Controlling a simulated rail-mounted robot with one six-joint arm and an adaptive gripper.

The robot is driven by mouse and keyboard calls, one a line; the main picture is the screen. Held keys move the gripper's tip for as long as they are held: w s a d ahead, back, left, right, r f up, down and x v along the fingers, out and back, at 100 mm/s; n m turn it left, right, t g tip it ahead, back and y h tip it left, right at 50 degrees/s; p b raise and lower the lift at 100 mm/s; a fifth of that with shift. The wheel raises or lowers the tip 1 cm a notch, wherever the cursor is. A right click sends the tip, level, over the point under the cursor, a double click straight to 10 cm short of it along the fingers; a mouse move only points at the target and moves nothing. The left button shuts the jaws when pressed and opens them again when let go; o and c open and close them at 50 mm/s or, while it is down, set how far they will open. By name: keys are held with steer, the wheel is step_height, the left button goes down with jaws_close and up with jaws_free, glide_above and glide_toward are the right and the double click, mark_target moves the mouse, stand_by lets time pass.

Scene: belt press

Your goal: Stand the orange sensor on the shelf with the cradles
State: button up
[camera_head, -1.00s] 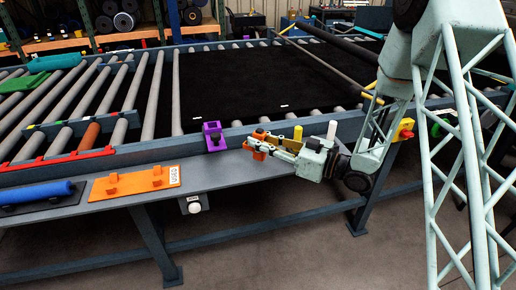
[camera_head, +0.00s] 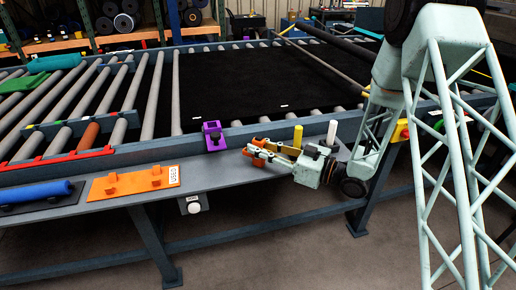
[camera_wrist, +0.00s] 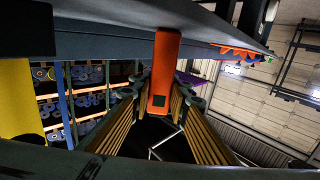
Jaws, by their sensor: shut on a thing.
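My gripper (camera_head: 259,152) is shut on the orange sensor (camera_head: 257,160), at the front of the grey shelf (camera_head: 228,170). In the wrist view the orange sensor (camera_wrist: 163,70) is a long orange block with a dark square near its lower end, between the two ribbed fingers of my gripper (camera_wrist: 160,112). In the head view the fingers partly hide it. I cannot tell whether it touches the shelf.
A blue roller (camera_head: 38,192) lies on a dark base left of the orange plate. A purple block (camera_head: 214,139) is at the rail behind. A yellow post (camera_head: 297,136) and a white post (camera_head: 331,133) stand close to my gripper. The shelf is bare between plate and gripper.

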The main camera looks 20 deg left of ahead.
steer(key=shift+f, duration=0.1)
steer(key=o, duration=1)
steer(key=shift+c, duration=0.2)
steer(key=shift+r, duration=0.2)
steer(key=p+v, duration=0.1)
steer(key=v, duration=1.1)
steer(key=shift+w+d, duration=0.1)
steer(key=shift+d, duration=0.05)
stand_by(0.6)
